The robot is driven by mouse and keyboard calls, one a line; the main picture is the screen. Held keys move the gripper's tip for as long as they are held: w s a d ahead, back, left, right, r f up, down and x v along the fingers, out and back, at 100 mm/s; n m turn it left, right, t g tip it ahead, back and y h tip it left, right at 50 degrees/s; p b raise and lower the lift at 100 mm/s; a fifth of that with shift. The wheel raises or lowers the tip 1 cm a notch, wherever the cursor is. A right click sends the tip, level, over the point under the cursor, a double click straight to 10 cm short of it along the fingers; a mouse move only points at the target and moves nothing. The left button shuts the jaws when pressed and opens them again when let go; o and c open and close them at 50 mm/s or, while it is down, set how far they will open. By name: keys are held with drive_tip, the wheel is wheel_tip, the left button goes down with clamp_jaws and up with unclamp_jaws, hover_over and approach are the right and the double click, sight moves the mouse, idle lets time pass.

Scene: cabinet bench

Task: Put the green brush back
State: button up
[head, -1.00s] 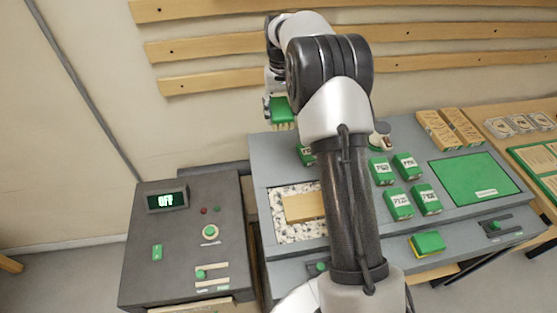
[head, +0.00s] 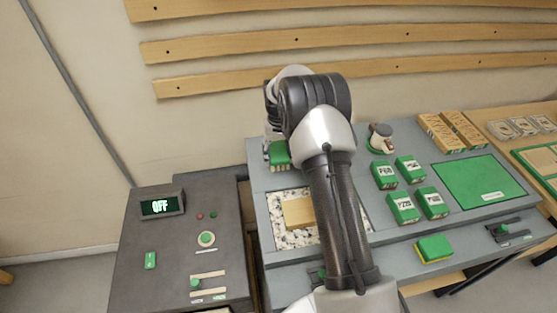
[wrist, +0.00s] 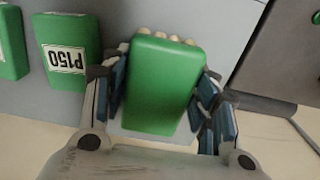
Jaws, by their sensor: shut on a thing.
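The green brush (wrist: 160,85) is held between the two fingers of my gripper (wrist: 162,100) in the wrist view, its smooth green back facing the camera and pale bristle tips showing along its far end. In the head view the brush (head: 279,153) is at the back left of the grey bench, bristles downward, with my arm hiding part of the gripper. Whether the bristles touch the bench cannot be told. A pale patch (wrist: 150,134) shows beneath the brush in the wrist view.
Green blocks, one marked P150 (wrist: 72,58), are beside the brush. A speckled bed holds a wooden block (head: 298,213). A dark control box (head: 180,245) reading OFF stands left. A green pad (head: 478,180), a knobbed tool (head: 381,138) and a yellow-green sponge (head: 434,248) are right.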

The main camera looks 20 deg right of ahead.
drive_tip(key=shift+f, duration=0.95)
drive_tip(key=shift+f, duration=0.1)
drive_tip(key=shift+f, duration=0.15)
drive_tip(key=o, duration=0.9)
drive_tip(key=shift+o, duration=0.2)
drive_tip(key=shift+r, duration=0.2)
